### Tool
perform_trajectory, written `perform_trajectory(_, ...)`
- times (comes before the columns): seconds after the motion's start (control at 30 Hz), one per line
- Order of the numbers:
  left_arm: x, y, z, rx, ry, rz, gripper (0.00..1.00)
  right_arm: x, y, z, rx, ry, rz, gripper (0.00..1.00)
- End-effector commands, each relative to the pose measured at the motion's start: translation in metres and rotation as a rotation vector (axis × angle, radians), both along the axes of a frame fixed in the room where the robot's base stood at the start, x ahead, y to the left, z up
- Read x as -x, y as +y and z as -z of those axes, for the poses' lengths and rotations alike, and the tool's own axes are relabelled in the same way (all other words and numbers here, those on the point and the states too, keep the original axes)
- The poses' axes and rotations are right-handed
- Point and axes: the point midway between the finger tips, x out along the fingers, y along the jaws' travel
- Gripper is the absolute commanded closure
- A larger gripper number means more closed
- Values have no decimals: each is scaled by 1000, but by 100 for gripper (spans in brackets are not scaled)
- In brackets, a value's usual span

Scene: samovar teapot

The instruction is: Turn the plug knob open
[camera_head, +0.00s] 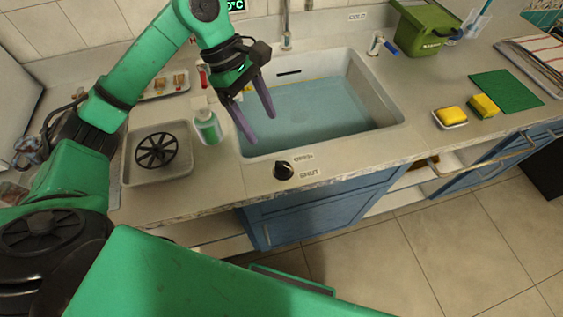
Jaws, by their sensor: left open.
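The plug knob (283,170) is a small dark round knob on the counter's front edge, below the sink. A label reading "OPEN" (303,158) lies just above and right of it, and a label reading "SHUT" (309,173) lies to its right. My left gripper (257,125) is open and empty, its two purple fingers pointing down over the left side of the sink. It is above and left of the knob and apart from it. The sink (398,100) holds bluish water. My right gripper is not in view.
A green-and-white soap bottle (206,122) stands close left of my left gripper. A grey tray (182,166) with a black wheel-like part (156,150) sits further left. Yellow sponges (451,115) and a green mat (505,91) lie at right. The counter around the knob is clear.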

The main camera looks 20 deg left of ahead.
Motion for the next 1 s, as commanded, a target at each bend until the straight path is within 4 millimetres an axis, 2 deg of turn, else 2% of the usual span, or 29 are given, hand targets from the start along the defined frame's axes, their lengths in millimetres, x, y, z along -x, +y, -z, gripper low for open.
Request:
perform_trajectory(0.13, 5, -13, 29, 2, 7, 4, 20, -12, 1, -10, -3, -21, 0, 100)
perform_trajectory(0.4, 11, -40, 93, 3, 5, 3, 20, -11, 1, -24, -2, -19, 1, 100)
perform_trajectory(0.5, 12, -46, 110, 2, 4, 2, 20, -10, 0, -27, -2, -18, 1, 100)
perform_trajectory(0.63, 12, -49, 120, 1, 1, 1, 20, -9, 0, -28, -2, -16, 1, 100)
perform_trajectory(0.83, 12, -50, 121, 1, 0, 1, 20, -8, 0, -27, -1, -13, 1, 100)
perform_trajectory(0.87, 12, -50, 121, 1, 0, 1, 23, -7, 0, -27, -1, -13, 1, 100)
perform_trajectory(1.0, 12, -49, 121, 1, 0, 1, 77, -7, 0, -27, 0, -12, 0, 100)
